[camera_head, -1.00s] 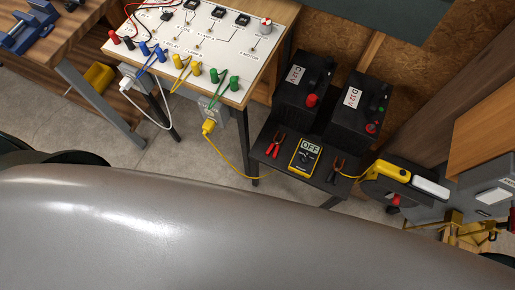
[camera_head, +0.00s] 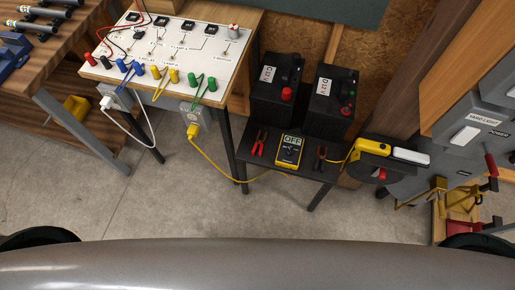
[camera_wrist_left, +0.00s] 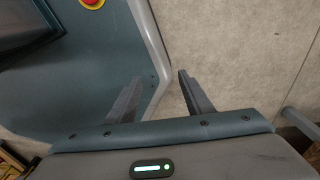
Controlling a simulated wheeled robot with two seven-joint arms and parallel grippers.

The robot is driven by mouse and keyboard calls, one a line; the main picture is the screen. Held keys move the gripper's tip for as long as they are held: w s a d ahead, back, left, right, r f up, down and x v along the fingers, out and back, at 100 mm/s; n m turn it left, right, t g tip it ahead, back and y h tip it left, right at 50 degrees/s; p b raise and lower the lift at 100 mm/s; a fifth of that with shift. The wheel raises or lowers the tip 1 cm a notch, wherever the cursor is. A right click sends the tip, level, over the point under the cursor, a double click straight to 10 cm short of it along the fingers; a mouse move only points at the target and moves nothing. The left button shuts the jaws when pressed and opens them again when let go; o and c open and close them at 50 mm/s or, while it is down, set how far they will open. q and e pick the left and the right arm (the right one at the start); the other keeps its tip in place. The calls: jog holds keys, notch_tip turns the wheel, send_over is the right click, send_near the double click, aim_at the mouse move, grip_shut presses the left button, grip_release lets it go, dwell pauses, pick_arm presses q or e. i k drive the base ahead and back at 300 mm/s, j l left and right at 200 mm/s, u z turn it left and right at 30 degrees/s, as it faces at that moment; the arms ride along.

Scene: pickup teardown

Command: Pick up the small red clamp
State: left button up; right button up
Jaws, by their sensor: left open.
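The small red clamp (camera_head: 259,143) lies on the small dark table (camera_head: 262,172), left of a yellow meter (camera_head: 289,150) that reads OFF. A similar dark clamp (camera_head: 320,158) lies to the right of the meter. The clamp is not in the left wrist view. Neither gripper shows in the head view, and my right gripper is not seen.
Two black batteries (camera_head: 275,90) and (camera_head: 333,100) stand behind the meter. A yellow cable (camera_head: 213,160) hangs from an outlet to the small table. A wired board (camera_head: 165,55) sits on a bench to the left. The concrete floor (camera_head: 200,215) in front is clear.

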aim_at(259, 143)
jog(key=i+l+z, duration=0.1)
jog(key=i+z, duration=0.75)
jog(key=z, duration=0.15)
jog(key=k+j+u, duration=0.25)
jog(key=k, duration=0.25)
jog(key=k+j+u, duration=0.25)
jog(key=k+j, duration=0.2)
jog(key=l+u, duration=0.2)
jog(key=l, duration=0.45)
jog(key=l+u, duration=0.25)
jog(key=l, duration=0.4)
jog(key=k+l+u, duration=0.2)
jog(key=l, duration=0.45)
jog(key=i+l, duration=0.05)
jog(key=i, duration=0.05)
